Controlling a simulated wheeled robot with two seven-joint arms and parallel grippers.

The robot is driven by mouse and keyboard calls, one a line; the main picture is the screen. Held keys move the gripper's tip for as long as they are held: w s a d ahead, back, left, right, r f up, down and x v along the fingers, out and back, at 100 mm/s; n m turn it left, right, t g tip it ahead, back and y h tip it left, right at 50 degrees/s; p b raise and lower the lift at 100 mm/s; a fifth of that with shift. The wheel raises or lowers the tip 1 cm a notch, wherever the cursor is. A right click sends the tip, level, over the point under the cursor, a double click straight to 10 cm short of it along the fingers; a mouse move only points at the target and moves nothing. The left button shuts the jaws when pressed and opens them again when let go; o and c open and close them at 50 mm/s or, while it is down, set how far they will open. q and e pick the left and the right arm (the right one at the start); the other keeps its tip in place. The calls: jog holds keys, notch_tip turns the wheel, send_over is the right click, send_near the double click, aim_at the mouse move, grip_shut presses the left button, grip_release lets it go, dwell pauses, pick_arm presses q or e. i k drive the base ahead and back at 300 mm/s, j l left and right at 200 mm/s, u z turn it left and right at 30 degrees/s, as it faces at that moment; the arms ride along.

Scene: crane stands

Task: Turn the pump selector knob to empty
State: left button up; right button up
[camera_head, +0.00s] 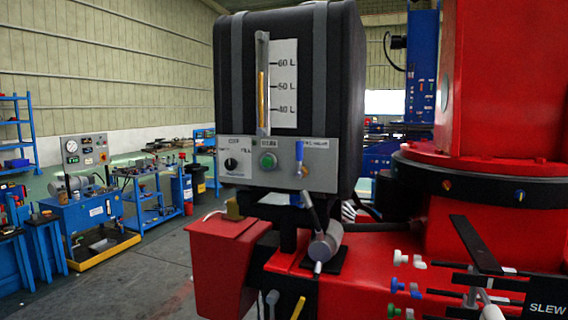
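The pump selector knob (231,164) is a small black round knob on a white label plate. The plate is at the left end of a grey control panel (322,170) under a black tank. Small text stands above the knob on both sides; the right word looks like "FILL", and the left one is too small to read surely. I cannot tell exactly which way the knob points. Neither of my grippers shows in the head view, and nothing touches the knob.
A green button (268,161) and a blue-handled valve (299,158) sit right of the knob. The black tank (340,90) has a level gauge (263,85). Below are a red box (226,262) and a lever (322,240). Floor at the left is open.

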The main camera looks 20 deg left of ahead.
aim_at(231, 164)
jog(key=j+z, duration=0.9)
jog(key=i+l, duration=0.05)
